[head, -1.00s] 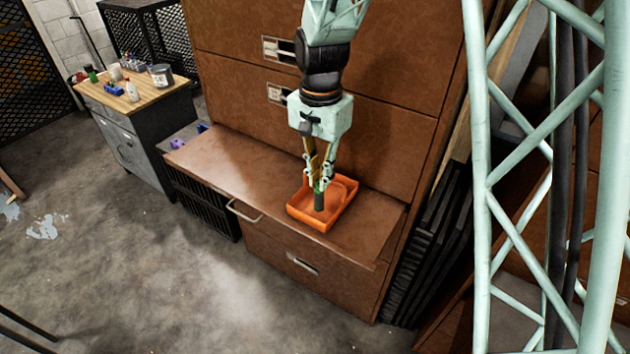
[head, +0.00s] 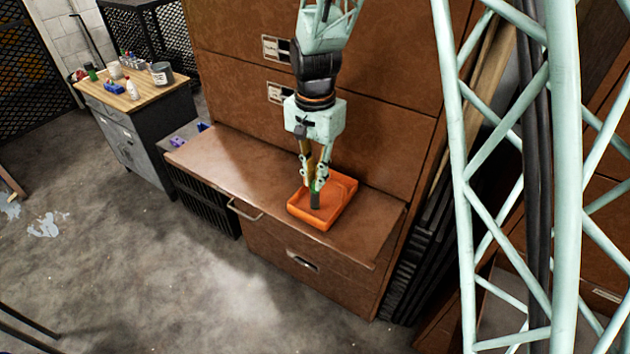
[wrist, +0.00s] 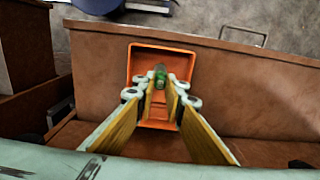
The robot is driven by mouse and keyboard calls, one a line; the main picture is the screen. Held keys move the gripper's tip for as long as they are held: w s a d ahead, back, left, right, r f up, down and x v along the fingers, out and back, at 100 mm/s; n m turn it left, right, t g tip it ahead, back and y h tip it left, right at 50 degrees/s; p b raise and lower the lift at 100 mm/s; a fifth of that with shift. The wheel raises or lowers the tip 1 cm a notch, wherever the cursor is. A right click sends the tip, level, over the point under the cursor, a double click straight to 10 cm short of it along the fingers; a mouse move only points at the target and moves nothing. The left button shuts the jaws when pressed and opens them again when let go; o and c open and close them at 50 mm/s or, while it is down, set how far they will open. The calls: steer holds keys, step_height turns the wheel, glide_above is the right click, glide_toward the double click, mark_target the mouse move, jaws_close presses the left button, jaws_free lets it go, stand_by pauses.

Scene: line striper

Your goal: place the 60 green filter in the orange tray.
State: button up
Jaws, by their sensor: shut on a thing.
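The green filter (head: 315,198) is a small dark cylinder with a green band, upright between my fingertips. My gripper (head: 314,182) is shut on it, pointing down over the orange tray (head: 345,212). The tray sits on the brown cabinet ledge. I cannot tell whether the filter's lower end touches the tray floor. Its number is not readable.
The brown ledge (head: 230,160) is clear left of the tray. Cabinet drawers rise right behind it. A workbench (head: 150,92) with several bottles and cans stands at the far left. My own lattice column fills the right side.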

steer(key=shift+f, duration=0.85)
steer(key=o, duration=0.8)
step_height(320, 180, up, 12)
steer(key=shift+b, duration=0.3)
stand_by(0.4)
steer(key=shift+s+d+r, duration=0.1)
steer(key=shift+r, duration=0.15)
stand_by(0.5)
